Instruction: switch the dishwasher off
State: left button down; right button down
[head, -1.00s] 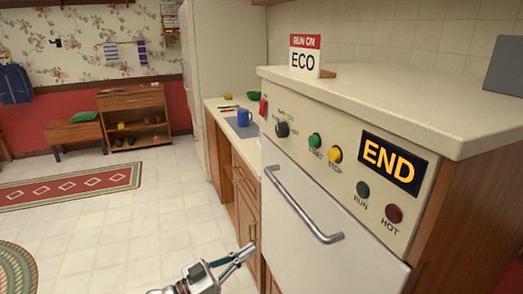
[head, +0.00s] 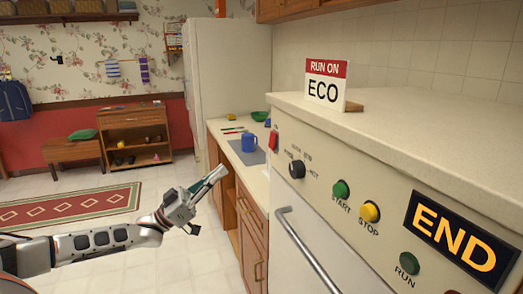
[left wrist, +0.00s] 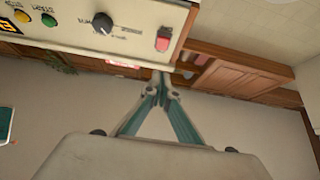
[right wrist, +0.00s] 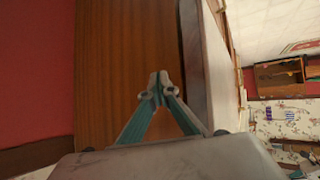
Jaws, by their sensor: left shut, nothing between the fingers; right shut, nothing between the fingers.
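The dishwasher panel (head: 325,207) is on the right in the head view. It has a red switch (head: 273,140) at its far left end, a black dial (head: 297,169), a green START button (head: 340,189), a yellow STOP button (head: 369,211) and a lit END display (head: 459,235). The red switch also shows in the left wrist view (left wrist: 163,39). My left gripper (head: 220,173) is shut and empty, left of the panel and apart from it. My right gripper (right wrist: 155,88) is shut and empty beside a brown wooden panel; the head view does not show it.
A RUN ON ECO sign (head: 326,84) stands on the worktop (head: 410,125). The door handle (head: 305,250) sticks out below the panel. A blue mug (head: 249,142) stands on the lower counter (head: 252,178) beyond. The tiled floor to the left is open.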

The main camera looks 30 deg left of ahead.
aim_at(271, 141)
pick_arm(q)
jog(key=shift+d+r, duration=0.1)
jog(key=p+x, duration=0.1)
jog(key=x, duration=0.3)
jog(key=f+x, duration=0.1)
jog(key=x, duration=0.3)
jog(key=w+f+p+x, duration=0.1)
jog(key=x, duration=0.3)
jog(key=shift+w+d+p, duration=0.1)
jog(key=shift+d+p, duration=0.25)
jog(key=shift+d, duration=0.05)
jog(key=shift+w+d, duration=0.25)
jog(key=shift+d, duration=0.05)
